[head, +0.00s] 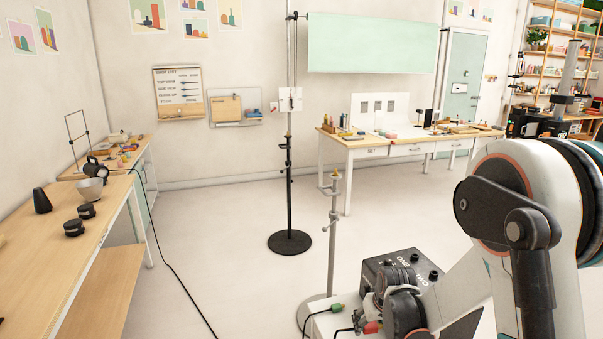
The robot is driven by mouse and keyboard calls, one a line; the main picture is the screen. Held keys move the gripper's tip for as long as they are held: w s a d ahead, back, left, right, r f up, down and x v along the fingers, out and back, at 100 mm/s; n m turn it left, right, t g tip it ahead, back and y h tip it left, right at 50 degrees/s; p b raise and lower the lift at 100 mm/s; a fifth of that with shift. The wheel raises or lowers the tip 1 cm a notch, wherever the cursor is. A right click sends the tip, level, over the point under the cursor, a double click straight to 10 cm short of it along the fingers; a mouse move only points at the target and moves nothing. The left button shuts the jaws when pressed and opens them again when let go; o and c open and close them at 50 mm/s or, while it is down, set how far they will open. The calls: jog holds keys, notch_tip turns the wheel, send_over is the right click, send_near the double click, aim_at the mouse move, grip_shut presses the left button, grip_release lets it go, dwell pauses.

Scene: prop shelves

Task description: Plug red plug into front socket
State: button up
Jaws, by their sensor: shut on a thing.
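The red plug (371,327) is at the bottom middle of the head view, with a black cable running off its left side. My gripper (366,319) is small and partly hidden by my own wrist; its jaws are shut on the red plug. A black box (378,264) marked ONE and TWO stands just behind my wrist, with round dark fittings on its top. I cannot tell which fitting is the front socket, and part of the box is hidden by my arm.
A green plug (338,308) with a black cable lies on a pale surface left of my gripper. A metal stand (334,235) rises close behind it. A wooden bench (60,245) is at left and a long table (400,150) at the back.

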jog(key=s+r+m, duration=0.1)
jog(key=s+r, duration=0.1)
jog(key=s, duration=0.9)
jog(key=w+f+n, duration=0.1)
jog(key=w+f, duration=0.2)
jog(key=w, duration=0.7)
jog(key=w+f+n, duration=0.1)
jog(key=w+f, duration=0.2)
jog(key=w, duration=0.7)
jog(key=w+f+n+y, duration=0.1)
jog(key=w+f, duration=0.2)
jog(key=w, duration=0.7)
jog(key=shift+d, duration=0.15)
jog(key=shift+s, duration=0.1)
notch_tip(320, 180, down, 20)
jog(key=b, duration=0.6)
jog(key=shift+r+b, duration=0.25)
jog(key=shift+b, duration=0.15)
jog(key=shift+f, duration=0.1)
jog(key=shift+f, duration=0.15)
jog(key=o, duration=1)
jog(key=shift+o, duration=0.7)
